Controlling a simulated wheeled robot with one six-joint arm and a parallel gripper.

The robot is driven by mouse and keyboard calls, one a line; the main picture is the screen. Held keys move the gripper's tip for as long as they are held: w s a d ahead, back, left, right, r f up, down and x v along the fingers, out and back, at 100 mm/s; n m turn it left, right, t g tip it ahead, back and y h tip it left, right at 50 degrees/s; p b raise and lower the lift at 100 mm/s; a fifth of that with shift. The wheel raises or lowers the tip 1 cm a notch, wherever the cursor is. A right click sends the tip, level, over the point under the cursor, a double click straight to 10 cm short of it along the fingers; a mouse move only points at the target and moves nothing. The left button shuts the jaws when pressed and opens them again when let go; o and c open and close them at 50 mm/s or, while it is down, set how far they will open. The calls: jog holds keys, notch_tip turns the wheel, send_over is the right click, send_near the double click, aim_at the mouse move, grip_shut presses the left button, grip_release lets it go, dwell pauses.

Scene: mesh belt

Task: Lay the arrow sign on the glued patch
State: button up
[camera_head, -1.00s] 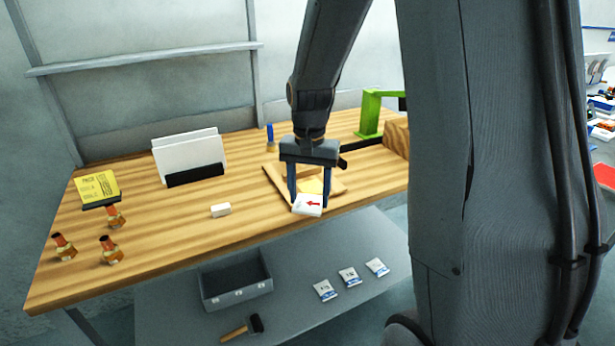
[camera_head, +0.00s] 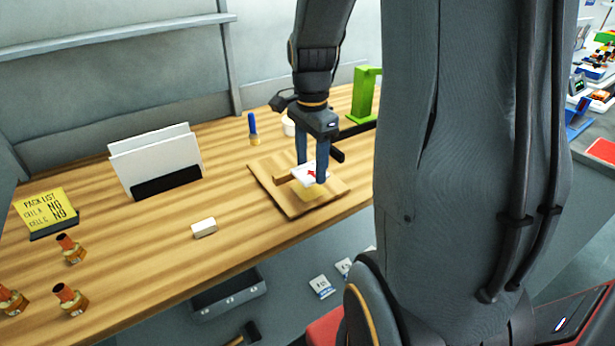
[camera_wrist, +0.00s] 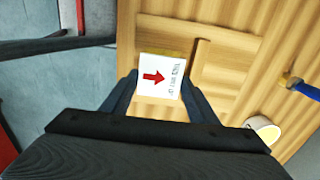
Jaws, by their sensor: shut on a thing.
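The arrow sign (camera_head: 306,174) is a small white card with a red arrow. My gripper (camera_head: 311,172) is shut on it, with one blue finger at each side. In the wrist view the sign (camera_wrist: 160,76) lies between the two fingertips, with the red arrow and small print facing the camera. A wooden board (camera_head: 278,196) lies on the bench under the gripper. A yellow glued patch (camera_head: 313,193) shows on the board, partly covered by the sign. A yellow strip of the patch (camera_wrist: 163,50) shows past the sign's edge. I cannot tell whether the sign touches the patch.
A white block (camera_head: 204,228) lies left of the board. A blue-handled brush (camera_head: 253,128) and a white round pot (camera_head: 288,127) stand behind it. A green stand (camera_head: 366,98) is at the back right.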

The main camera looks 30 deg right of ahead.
aim_at(311, 171)
jog(key=shift+f+p, duration=0.35)
jog(key=shift+f, duration=1.9)
jog(key=shift+f, duration=0.1)
jog(key=o, duration=0.8)
jog(key=shift+c, duration=0.2)
